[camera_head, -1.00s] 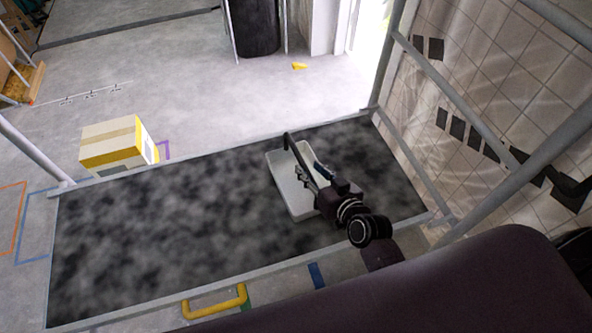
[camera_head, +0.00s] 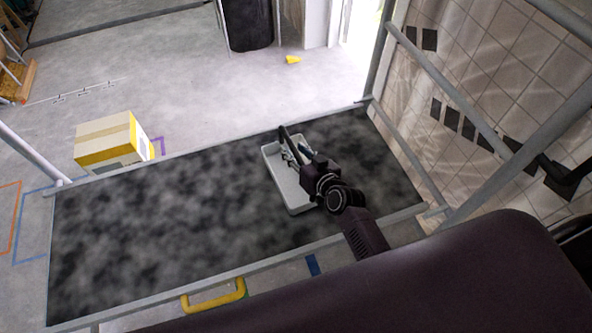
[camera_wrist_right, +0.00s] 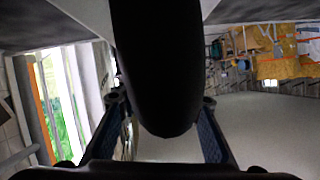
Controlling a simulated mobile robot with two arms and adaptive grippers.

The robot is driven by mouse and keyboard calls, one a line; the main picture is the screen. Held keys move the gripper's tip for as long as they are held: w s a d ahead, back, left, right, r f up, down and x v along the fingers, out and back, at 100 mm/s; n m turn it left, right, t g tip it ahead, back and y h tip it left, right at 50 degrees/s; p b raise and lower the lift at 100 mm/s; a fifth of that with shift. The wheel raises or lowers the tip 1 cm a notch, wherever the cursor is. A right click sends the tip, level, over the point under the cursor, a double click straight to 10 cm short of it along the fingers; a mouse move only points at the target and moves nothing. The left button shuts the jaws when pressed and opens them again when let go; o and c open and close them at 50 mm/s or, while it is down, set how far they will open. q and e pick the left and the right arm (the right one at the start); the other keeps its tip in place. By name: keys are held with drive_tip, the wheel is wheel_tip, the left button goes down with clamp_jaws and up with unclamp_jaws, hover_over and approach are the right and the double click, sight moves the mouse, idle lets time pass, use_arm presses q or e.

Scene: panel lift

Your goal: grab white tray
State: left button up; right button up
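The white tray (camera_head: 284,184) is shallow and rectangular and lies on the dark mottled platform, right of its middle. My right gripper (camera_head: 288,146) is over the tray's far right part. One long dark finger reaches across the tray's far end, and the other fingers are over its inside. The fingers are spread; in the right wrist view two of them (camera_wrist_right: 160,140) stand wide apart, with a large dark finger between and above them. I see nothing held. Whether a finger touches the tray is unclear. The gripper body hides part of its right side. My left gripper is out of view.
The platform (camera_head: 150,220) has grey metal edges and rails, and a yellow handle (camera_head: 213,297) at its front. A yellow-and-white box (camera_head: 108,142) stands beyond its far left edge. A tiled wall (camera_head: 490,75) rises on the right. The platform left of the tray is clear.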

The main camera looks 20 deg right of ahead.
clamp_jaws()
drive_tip(key=shift+r, duration=0.1)
idle(0.4)
